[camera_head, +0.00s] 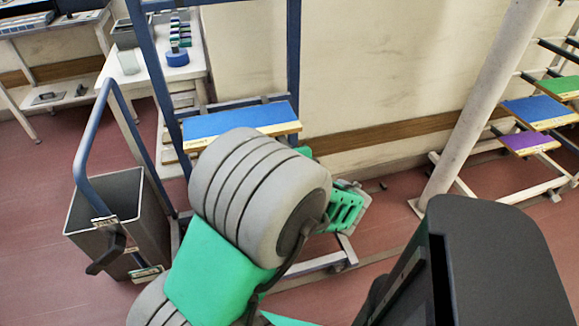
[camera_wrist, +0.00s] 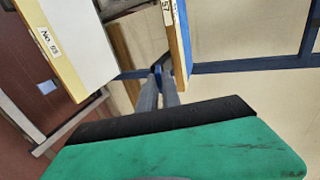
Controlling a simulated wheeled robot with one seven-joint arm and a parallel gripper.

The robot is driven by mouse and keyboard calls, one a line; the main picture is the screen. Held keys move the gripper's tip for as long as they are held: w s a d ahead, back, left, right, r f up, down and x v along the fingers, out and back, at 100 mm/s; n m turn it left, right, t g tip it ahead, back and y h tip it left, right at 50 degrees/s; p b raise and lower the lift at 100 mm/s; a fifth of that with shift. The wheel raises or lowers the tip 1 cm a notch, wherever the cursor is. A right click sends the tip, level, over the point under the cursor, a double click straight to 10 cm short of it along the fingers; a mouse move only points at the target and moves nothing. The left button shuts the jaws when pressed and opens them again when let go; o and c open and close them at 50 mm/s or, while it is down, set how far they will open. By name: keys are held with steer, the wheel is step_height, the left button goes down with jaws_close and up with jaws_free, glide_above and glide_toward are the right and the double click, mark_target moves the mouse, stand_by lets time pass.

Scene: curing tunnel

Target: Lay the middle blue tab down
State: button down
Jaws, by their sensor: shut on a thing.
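In the wrist view, my gripper (camera_wrist: 160,72) reaches away from its green and black body, its two grey fingers close together. They are shut on a small blue piece (camera_wrist: 159,84), which appears to be the blue tab. The fingers hide part of it, and its exact tilt is hard to tell. In the head view my own grey and green arm covers the fingertips and the tab. I cannot make out other tabs there.
A blue-framed rack (camera_head: 293,60) holds a blue-topped board (camera_head: 240,122). A grey bin (camera_head: 120,220) stands left of it. A white pipe (camera_head: 480,105) and a rack of coloured boards (camera_head: 540,110) are at right. A yellow-edged, labelled board (camera_wrist: 65,45) is close at upper left.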

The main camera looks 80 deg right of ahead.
steer(key=f+t+h+b, duration=0.1)
steer(key=b, duration=0.3)
steer(key=f+t+h+b, duration=0.1)
steer(key=h+b, duration=0.1)
steer(key=b, duration=0.3)
steer(key=shift+s+a, duration=0.1)
steer(key=shift+r+h+b, duration=0.25)
steer(key=shift+h+b, duration=0.05)
steer(key=c, duration=1.5)
jaws_free()
steer(key=shift+c, duration=0.2)
